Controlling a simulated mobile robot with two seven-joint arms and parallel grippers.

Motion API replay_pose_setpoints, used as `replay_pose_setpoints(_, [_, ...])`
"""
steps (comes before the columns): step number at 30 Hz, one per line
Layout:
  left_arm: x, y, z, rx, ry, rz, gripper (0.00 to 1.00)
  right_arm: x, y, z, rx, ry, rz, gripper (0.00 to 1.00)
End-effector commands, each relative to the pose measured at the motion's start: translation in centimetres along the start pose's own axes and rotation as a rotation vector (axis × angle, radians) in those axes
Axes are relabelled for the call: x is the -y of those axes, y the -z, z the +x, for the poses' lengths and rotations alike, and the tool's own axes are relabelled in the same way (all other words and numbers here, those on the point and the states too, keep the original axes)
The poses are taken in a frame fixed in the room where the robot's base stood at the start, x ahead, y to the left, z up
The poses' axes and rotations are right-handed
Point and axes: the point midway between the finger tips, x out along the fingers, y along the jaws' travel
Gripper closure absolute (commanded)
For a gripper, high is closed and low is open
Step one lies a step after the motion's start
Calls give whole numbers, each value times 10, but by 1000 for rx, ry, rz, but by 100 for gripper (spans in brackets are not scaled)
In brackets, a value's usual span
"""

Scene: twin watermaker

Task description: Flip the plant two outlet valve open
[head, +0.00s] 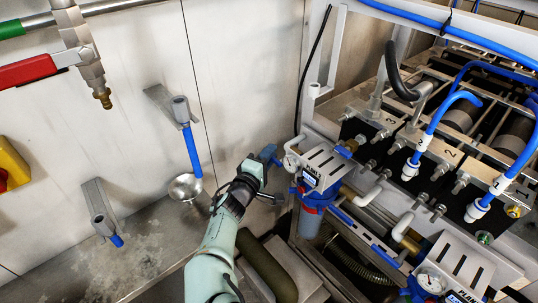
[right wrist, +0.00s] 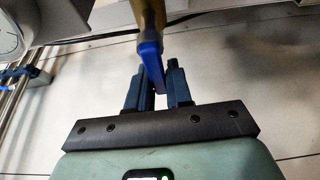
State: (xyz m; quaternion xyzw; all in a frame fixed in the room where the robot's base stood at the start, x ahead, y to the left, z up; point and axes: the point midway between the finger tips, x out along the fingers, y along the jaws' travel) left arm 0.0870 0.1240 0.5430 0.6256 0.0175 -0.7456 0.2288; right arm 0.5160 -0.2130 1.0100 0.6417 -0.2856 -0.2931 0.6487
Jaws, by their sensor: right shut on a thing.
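The outlet valve's blue lever (right wrist: 150,62) hangs from a brass-coloured valve body (right wrist: 151,18) in the right wrist view. My right gripper (right wrist: 155,82) has its two dark blue fingers around the lever's lower end and is shut on it. In the head view my right gripper (head: 262,160) reaches in from below to the blue lever, at the left side of the upper plant panel (head: 323,162). That panel bears a PLANT label; its number is too small to read. The fingers and wrist partly hide the lever there. My left gripper is not in view.
A gauge (head: 291,163) and a blue-capped filter housing (head: 312,200) stand close to the right of the gripper. A second plant panel (head: 455,265) is lower right. A metal funnel (head: 186,187) is to the left. A red-handled valve (head: 28,71) is at upper left.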

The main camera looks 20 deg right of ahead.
Motion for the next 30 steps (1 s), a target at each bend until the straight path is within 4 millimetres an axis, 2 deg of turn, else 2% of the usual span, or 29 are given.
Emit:
replay_pose_setpoints(2, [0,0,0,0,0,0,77,1,0,0,-1,2,-4,100])
replay_pose_setpoints(3, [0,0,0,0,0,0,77,1,0,0,-1,2,-4,77])
replay_pose_setpoints(4, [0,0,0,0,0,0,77,2,0,0,-1,2,-4,74])
replay_pose_setpoints(12, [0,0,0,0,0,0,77,1,0,-1,-1,1,-2,74])
replay_pose_setpoints(16, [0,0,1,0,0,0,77,1,1,-9,-3,2,-1,74])
replay_pose_setpoints(20, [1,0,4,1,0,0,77,2,1,-32,-5,2,-1,74])
replay_pose_setpoints(30, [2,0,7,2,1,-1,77,1,1,-106,-5,2,-2,74])
